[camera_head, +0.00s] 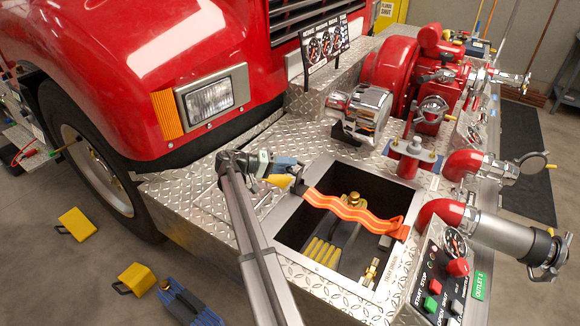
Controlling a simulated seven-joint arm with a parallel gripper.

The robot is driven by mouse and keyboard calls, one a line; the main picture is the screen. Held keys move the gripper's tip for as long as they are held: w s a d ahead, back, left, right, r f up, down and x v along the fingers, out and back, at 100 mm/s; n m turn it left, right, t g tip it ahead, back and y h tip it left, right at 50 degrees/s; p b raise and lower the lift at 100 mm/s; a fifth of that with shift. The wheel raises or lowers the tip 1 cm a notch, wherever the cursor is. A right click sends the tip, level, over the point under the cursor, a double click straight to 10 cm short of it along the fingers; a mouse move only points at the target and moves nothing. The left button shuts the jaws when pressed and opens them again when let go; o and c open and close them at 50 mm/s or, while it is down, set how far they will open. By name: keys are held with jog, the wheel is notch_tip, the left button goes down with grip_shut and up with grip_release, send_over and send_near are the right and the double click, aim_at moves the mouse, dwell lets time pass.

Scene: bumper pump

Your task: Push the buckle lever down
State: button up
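An orange strap with pale stripes (352,213) lies across an open compartment in the diamond-plate bumper. A small dark part, seemingly the buckle (299,187), is at the strap's left end, by the compartment's rim. It is too small to tell the lever apart or how it is tilted. My arm reaches up from the bottom edge, and my gripper (283,171) is just left of the strap's end, near the dark part. Blue and yellow pieces show at its tip. I cannot tell whether it touches the buckle or how far its fingers are apart.
The open compartment (300,256) holds yellow items and brass fittings. A chrome siren (360,113) stands behind it, with red pump pipes (415,145) to the right. A control box with buttons (440,285) is at the front right. The red truck body (130,75) rises at left.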

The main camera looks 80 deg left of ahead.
jog(key=shift+w+f, duration=0.15)
jog(key=shift+w, duration=0.55)
grip_shut()
